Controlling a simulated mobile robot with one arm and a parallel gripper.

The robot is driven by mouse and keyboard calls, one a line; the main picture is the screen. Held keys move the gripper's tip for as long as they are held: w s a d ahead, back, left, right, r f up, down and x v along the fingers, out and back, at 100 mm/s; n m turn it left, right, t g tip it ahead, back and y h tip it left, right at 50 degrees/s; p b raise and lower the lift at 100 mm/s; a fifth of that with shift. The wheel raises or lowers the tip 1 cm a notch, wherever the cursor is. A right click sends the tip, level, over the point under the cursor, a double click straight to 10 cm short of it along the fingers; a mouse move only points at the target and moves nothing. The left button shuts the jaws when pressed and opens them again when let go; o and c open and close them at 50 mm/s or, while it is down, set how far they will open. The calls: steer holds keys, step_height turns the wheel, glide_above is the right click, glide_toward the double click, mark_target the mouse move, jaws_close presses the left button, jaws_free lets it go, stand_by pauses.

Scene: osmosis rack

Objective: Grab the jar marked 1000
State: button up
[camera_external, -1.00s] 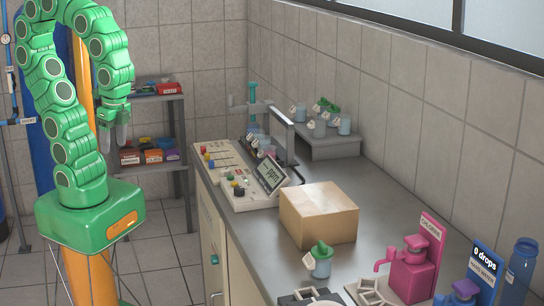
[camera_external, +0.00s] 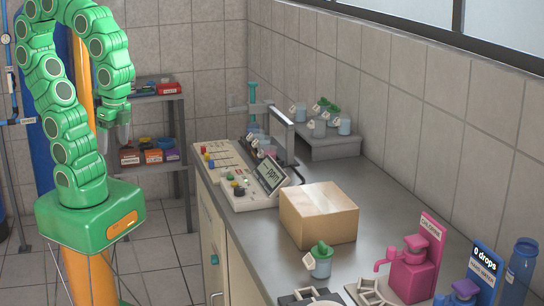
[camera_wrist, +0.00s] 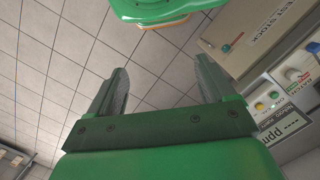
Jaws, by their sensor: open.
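My gripper (camera_external: 117,136) hangs open and empty at the left, over the floor and well away from the bench. In the wrist view its two fingers (camera_wrist: 163,85) stand apart with only floor tiles between them. A jar with a green lid and a white tag (camera_external: 320,262) stands at the front of the bench. Several small tagged jars (camera_external: 322,120) stand on a raised ledge at the back, some with green lids. More jars (camera_external: 262,148) stand behind the meter. The tags are too small to read, so I cannot tell which jar is marked 1000.
A meter with a "ppm" screen (camera_external: 268,174) and a cardboard box (camera_external: 318,214) stand on the grey bench (camera_external: 300,284). A pink chlorine dispenser (camera_external: 413,268) and a blue drops unit (camera_external: 475,277) are at front right. A shelf rack (camera_external: 178,130) stands behind my arm.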

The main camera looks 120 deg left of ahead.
steer(key=w+a+m+y, duration=0.25)
steer(key=w+a, duration=0.35)
steer(key=w, duration=0.3)
steer(key=w+a+m+y, duration=0.2)
steer(key=w+a+y, duration=0.2)
steer(key=w+a, duration=0.4)
steer(key=w+m+t+y, duration=0.4)
steer(key=w+m, duration=0.3)
steer(key=w, duration=1)
steer(key=m+t, duration=0.6)
steer(key=m, duration=0.6)
glide_above(309, 260)
steer(key=s+a, duration=0.5)
steer(key=s, duration=0.3)
step_height(309, 260, down, 10)
steer(key=w+d+f+m, duration=0.1)
steer(key=d+f, duration=0.1)
steer(key=w+d+f+m+t+h, duration=0.1)
steer(key=d+f, duration=0.1)
steer(key=d, duration=0.1)
steer(key=w+d+f+m+t, duration=0.1)
steer(key=w+d+f+m, duration=0.1)
steer(key=d, duration=0.1)
steer(key=shift+w+f, duration=0.2)
steer(key=shift+w, duration=0.05)
steer(key=shift+f+x, duration=0.15)
steer(key=shift+x, duration=1.7)
steer(key=shift+f+x, duration=0.1)
steer(key=shift+x, duration=1.75)
